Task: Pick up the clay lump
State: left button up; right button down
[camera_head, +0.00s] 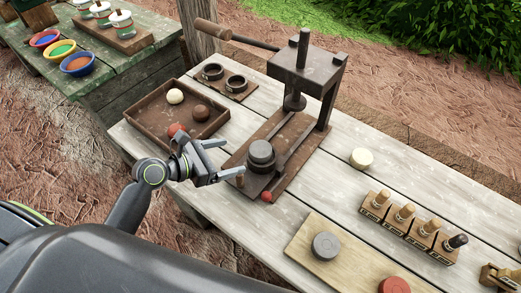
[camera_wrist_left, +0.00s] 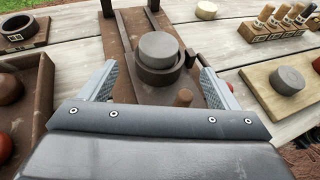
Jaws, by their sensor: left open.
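My left gripper (camera_head: 234,161) is open and empty at the left side of the press, over its base. A grey round lump (camera_head: 261,152) sits in the dark mould on the press base, just beyond the fingertips. In the left wrist view the same grey lump (camera_wrist_left: 158,48) lies ahead, between the lines of the open fingers (camera_wrist_left: 158,85), apart from them. The brown tray (camera_head: 150,120) holds a cream lump (camera_head: 175,96), a brown lump (camera_head: 200,113) and a red lump (camera_head: 176,130), the last partly hidden by my arm. My right gripper is out of view.
The press (camera_head: 308,68) stands upright, its handle reaching left. A cream disc (camera_head: 361,158) and several stamps (camera_head: 412,222) are on the right.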

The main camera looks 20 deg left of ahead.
aim_at(257, 150)
pick_arm(q)
jog(key=x, duration=1)
jog(key=shift+w+f+p, duration=0.15)
jog(key=shift+f+p, duration=0.2)
jog(key=shift+p, duration=0.05)
jog(key=shift+a, duration=0.1)
jog(key=shift+c, duration=0.3)
jog(key=shift+r, duration=0.1)
jog(key=c, duration=1.1)
